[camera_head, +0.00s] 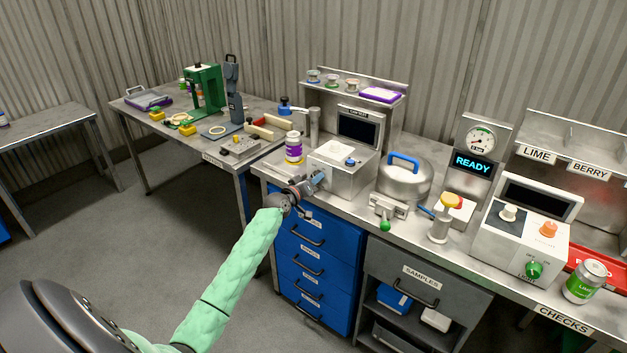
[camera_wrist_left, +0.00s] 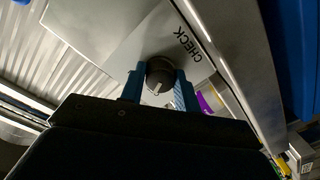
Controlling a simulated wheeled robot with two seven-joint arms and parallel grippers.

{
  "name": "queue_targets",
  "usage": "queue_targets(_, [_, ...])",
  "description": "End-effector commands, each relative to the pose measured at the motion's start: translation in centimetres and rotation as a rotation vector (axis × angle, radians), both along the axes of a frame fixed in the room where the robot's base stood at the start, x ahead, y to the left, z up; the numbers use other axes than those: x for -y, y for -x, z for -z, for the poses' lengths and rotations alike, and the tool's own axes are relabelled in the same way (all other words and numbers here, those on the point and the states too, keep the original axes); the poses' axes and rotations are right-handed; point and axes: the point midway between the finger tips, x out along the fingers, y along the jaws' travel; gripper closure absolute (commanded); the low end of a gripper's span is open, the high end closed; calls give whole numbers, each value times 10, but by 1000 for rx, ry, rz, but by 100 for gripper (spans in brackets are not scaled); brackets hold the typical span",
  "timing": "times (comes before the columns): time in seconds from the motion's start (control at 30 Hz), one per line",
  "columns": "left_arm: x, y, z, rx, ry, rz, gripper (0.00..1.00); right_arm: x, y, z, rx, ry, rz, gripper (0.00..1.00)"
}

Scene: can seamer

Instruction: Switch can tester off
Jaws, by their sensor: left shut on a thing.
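A grey metal box (camera_head: 345,175) stands on the workbench in the middle of the head view, with a dark screen (camera_head: 359,127) behind it. The wrist view shows the word CHECK on its face (camera_wrist_left: 207,62). A dark round knob (camera_wrist_left: 160,78) with a white pointer mark sits on that face. My left gripper (camera_head: 318,180) reaches the box's front left side. In the wrist view its blue fingers (camera_wrist_left: 158,88) are shut on the knob, one on each side. The head view hides the knob behind the gripper. My right gripper is not in view.
A purple-labelled can (camera_head: 293,148) stands just left of the box. A domed metal vessel (camera_head: 404,178) with a blue handle and a gauge unit reading READY (camera_head: 472,163) stand to its right. Blue drawers (camera_head: 314,262) are below the bench; the floor at left is clear.

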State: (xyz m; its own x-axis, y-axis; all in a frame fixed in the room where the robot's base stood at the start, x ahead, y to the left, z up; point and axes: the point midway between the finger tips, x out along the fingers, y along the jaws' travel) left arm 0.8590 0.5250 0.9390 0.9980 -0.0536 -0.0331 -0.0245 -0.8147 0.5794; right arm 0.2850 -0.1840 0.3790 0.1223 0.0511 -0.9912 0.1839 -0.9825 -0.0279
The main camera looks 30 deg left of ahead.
Motion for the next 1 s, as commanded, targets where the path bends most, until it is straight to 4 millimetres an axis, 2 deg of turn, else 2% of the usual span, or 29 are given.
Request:
queue_targets(0.33, [-1,0,-2,-7,126,-1,91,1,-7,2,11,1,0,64])
queue_targets(0.63, [-2,0,-2,-8,146,-2,91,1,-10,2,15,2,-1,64])
queue_targets(0.83, [-2,0,-2,-8,145,-2,91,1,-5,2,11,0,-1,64])
queue_targets(0.87, [-2,0,-2,-8,145,-2,66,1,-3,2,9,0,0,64])
queue_targets(0.97, [-2,0,-2,-8,145,-2,47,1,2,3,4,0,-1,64])
queue_targets(1.0, [-1,0,-2,-9,145,-1,46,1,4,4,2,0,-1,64])
